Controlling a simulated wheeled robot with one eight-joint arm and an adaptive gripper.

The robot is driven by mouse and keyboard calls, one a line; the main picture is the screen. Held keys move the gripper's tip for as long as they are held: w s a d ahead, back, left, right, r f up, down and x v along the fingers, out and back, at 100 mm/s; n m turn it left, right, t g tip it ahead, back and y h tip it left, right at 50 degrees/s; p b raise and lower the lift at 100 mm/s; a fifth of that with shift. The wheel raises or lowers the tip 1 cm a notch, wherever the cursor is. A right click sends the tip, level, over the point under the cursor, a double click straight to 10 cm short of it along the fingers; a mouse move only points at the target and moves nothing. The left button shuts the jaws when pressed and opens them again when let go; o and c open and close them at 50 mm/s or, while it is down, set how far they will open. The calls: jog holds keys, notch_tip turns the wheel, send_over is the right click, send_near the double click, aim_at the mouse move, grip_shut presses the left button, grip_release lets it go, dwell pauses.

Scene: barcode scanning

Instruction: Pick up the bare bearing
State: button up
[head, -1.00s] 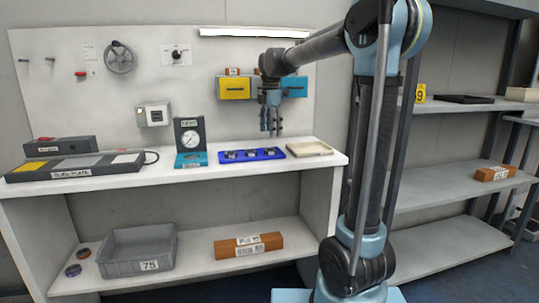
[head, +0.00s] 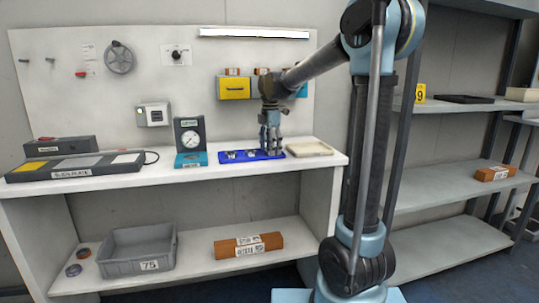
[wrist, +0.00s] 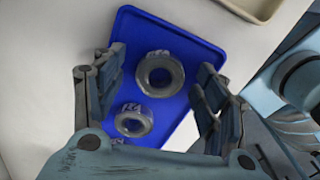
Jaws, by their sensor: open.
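A blue tray (head: 222,160) on the white bench holds metal rings; it also shows in the wrist view (wrist: 183,42). A larger grey bearing ring (wrist: 160,88) lies flat between my finger pads in the wrist view, apart from them. A smaller ring (wrist: 133,132) lies below it there, and a third is mostly hidden by my gripper body. Pale marks lie beside the rings; I cannot tell which bearing is bare. My gripper (head: 271,152) is open and empty, pointing down over the tray's right end, its fingers also in the wrist view (wrist: 162,84).
A cream tray (head: 318,148) sits right of the blue tray. A dial gauge on a teal base (head: 190,145) stands to its left. A dark slide plate unit (head: 30,175) is at the bench's left. A grey bin (head: 125,253) and brown boxes (head: 225,250) are on the lower shelf.

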jog(key=c, duration=1.2)
jog(key=shift+r, duration=0.1)
jog(key=shift+c, duration=0.2)
